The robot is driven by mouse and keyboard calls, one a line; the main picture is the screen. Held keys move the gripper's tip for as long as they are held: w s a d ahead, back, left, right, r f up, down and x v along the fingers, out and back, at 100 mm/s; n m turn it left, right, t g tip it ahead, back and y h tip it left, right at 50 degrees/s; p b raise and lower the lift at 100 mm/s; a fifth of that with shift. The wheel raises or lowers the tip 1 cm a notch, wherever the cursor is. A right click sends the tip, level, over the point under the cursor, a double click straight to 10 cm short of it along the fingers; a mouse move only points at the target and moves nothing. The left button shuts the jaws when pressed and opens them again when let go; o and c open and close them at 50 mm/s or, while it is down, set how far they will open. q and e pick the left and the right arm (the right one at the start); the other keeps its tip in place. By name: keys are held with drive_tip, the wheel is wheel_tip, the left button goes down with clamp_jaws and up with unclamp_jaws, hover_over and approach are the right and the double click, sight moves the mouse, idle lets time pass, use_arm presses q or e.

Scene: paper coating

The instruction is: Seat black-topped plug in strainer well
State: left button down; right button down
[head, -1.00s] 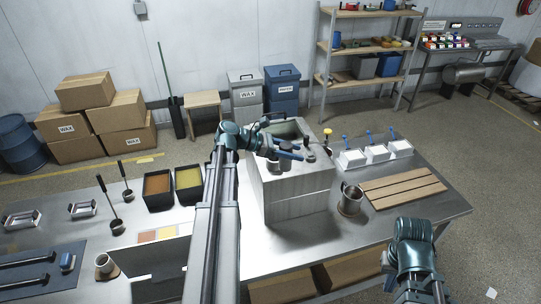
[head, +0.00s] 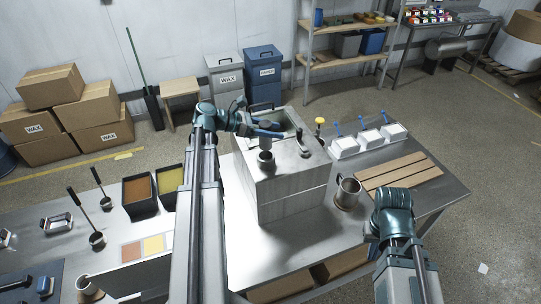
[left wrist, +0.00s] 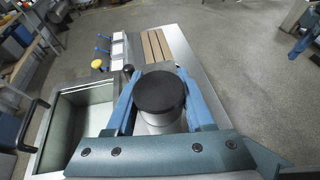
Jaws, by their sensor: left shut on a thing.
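My left gripper (head: 268,129) is shut on the black-topped plug above the metal box. In the left wrist view the plug's round black top (left wrist: 160,92) and pale metal body sit between the two blue fingers. In the head view the pale body (head: 266,143) shows below the fingers, upright, over a short metal cup-like well (head: 266,160) on the box's top. I cannot tell whether its lower end is inside the well or only in line above it. My right arm comes in at the lower right; its fingers are not visible.
The metal box (head: 290,190) has an open tank (left wrist: 85,115) at its back left. A metal mug (head: 347,192), wooden slats (head: 400,175) and white trays (head: 370,140) lie to the right.

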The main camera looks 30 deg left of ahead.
use_arm(q)
drive_tip(key=b, duration=0.4)
hover_over(273, 154)
wheel_tip(273, 154, down, 5)
drive_tip(key=shift+r, duration=0.15)
wheel_tip(273, 154, down, 4)
drive_tip(key=b, duration=0.3)
drive_tip(key=shift+r, duration=0.15)
drive_tip(key=shift+s, duration=0.1)
drive_tip(key=shift+b, duration=0.3)
drive_tip(key=shift+c, duration=1.4)
unclamp_jaws()
